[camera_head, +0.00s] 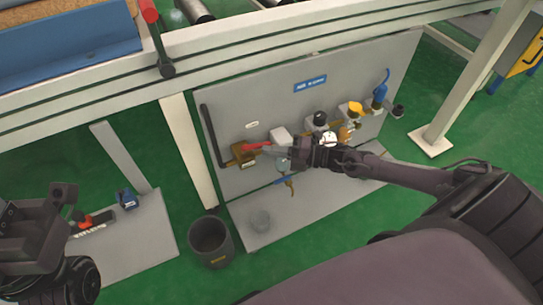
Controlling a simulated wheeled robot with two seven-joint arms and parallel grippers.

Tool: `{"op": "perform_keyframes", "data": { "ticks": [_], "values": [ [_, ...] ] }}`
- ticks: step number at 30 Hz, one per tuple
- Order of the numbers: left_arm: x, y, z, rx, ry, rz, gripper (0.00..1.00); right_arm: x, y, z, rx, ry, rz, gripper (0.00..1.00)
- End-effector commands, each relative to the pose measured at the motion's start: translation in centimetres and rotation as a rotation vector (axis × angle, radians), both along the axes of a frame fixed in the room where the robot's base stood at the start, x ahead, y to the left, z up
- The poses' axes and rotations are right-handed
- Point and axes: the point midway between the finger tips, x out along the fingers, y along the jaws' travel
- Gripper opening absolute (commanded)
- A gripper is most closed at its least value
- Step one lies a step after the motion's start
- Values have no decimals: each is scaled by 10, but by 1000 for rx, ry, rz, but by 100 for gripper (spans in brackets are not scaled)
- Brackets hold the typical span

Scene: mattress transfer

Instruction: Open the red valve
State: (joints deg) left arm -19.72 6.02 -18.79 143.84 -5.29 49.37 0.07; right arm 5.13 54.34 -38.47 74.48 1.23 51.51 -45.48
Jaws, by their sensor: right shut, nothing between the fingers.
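The red valve handle (257,146) sits on a brass valve body (242,153) at the left end of the pipe row on the grey panel (235,112). My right gripper (273,151) reaches across the panel from the right. Its shut fingers are at the right end of the red handle, with nothing between them. I cannot tell whether they touch the handle. My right wrist hides part of the pipe row. My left gripper (72,214) is at the left, far from the valve, and its jaws are not clear.
Along the row are a grey unit (281,136), a yellow-topped fitting (354,108) and a blue fitting (379,92). A dark bucket (211,241) stands on the green floor. A white post (188,150) rises left of the panel. A conveyor frame (240,40) runs above.

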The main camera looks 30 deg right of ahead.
Motion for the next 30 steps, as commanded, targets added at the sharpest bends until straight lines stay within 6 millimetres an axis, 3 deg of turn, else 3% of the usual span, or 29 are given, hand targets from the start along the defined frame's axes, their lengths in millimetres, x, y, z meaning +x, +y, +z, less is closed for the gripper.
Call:
{"op": "perform_keyframes", "data": {
  "ticks": [30],
  "values": [
    [1,-1,-5,4,-9,1,36,9,-6,0,0,0,-1,0]
  ]
}}
